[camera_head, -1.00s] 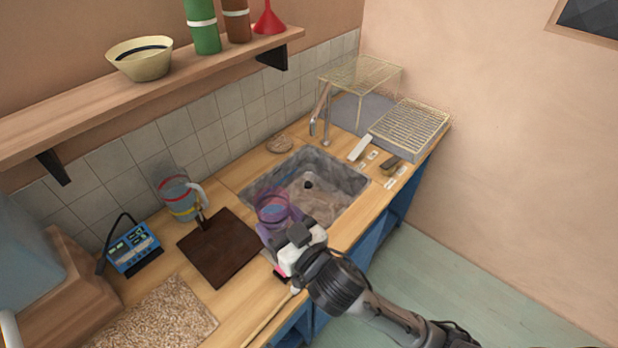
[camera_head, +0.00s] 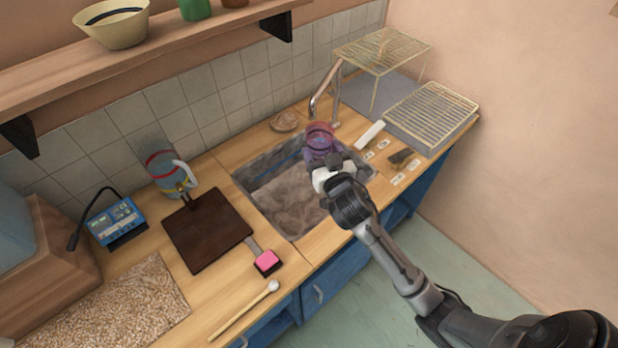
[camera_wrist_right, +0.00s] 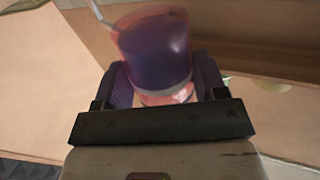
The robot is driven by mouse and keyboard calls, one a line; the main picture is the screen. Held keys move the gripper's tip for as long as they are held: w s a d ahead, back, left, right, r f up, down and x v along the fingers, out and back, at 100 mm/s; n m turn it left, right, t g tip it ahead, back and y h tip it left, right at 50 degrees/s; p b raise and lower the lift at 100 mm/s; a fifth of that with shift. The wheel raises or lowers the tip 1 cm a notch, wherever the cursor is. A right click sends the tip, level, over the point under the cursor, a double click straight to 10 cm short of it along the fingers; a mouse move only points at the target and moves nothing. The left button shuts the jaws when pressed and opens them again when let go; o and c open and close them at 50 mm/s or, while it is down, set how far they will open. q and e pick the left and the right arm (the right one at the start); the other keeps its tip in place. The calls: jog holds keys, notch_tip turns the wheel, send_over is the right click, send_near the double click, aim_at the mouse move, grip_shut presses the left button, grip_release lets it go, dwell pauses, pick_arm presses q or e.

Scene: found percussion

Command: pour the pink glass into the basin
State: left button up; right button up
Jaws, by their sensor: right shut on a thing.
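The pink glass (camera_head: 319,136) is a see-through pink and purple tumbler, held over the right part of the basin near the tap. My right gripper (camera_head: 323,162) is shut on it. In the right wrist view the glass (camera_wrist_right: 154,50) sits between the two fingers of my right gripper (camera_wrist_right: 160,88), with purple in its body and a paler pink end by the jaws. The basin (camera_head: 270,195) is a grey stone sink set into the counter. My arm hides its right part and the drain. My left gripper is not in view.
The tap (camera_head: 324,95) stands close behind the glass. A dark board (camera_head: 207,230), a pink-headed block (camera_head: 267,261) and a beater (camera_head: 245,310) lie left of and in front of the basin. A jug (camera_head: 166,173) stands by the wall. Wire racks (camera_head: 430,115) fill the right end.

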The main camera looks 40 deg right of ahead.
jog(key=d+f+m+g+h, duration=0.1)
jog(key=d+f, duration=0.2)
jog(key=d, duration=0.3)
jog(key=d+f+m+h+b, duration=0.1)
jog(key=d+f+h, duration=0.1)
jog(key=d, duration=0.4)
jog(key=shift+s+f+g, duration=0.3)
jog(key=shift+f+g, duration=0.1)
jog(key=shift+f, duration=0.45)
jog(key=a+f+n+p, duration=0.1)
jog(key=n, duration=0.1)
jog(key=w+a+f+n+p, duration=0.1)
jog(key=n, duration=0.1)
jog(key=w+a+n+g+p, duration=0.1)
jog(key=n, duration=0.2)
jog(key=shift+w+f, duration=0.2)
jog(key=shift+f, duration=0.2)
jog(key=shift+f+n+p, duration=0.15)
jog(key=shift+n+p, duration=0.55)
jog(key=shift+f+n+p, duration=0.15)
jog(key=shift+n+p, duration=0.3)
jog(key=shift+n, duration=0.05)
